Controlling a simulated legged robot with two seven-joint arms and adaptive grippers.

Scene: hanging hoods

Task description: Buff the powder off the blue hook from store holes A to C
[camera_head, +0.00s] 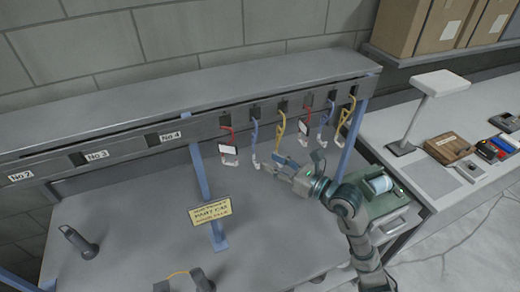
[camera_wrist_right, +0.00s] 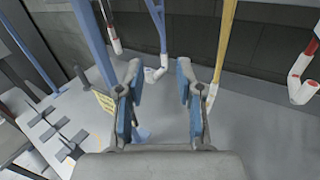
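A blue hook (camera_head: 255,139) hangs from the rail, second from the left among several hooks. Its curled lower end looks white; powder cannot be made out clearly. In the right wrist view a blue hook (camera_wrist_right: 157,30) hangs beyond and between my fingers, its white end apart from them. A second blue hook (camera_head: 325,125) hangs further right in the head view. My right gripper (camera_head: 298,162) is open and empty below the hooks; its blue-padded fingers also show in the right wrist view (camera_wrist_right: 160,92). Hole letters are unreadable. My left gripper is not in view.
A red hook (camera_head: 226,145) and a yellow hook (camera_head: 279,126) hang either side of the blue one. A yellow sign (camera_head: 211,211) stands below the rail (camera_head: 120,146). A dark handled object (camera_head: 78,242) sits on the bench at left. A lamp (camera_head: 412,112) stands right.

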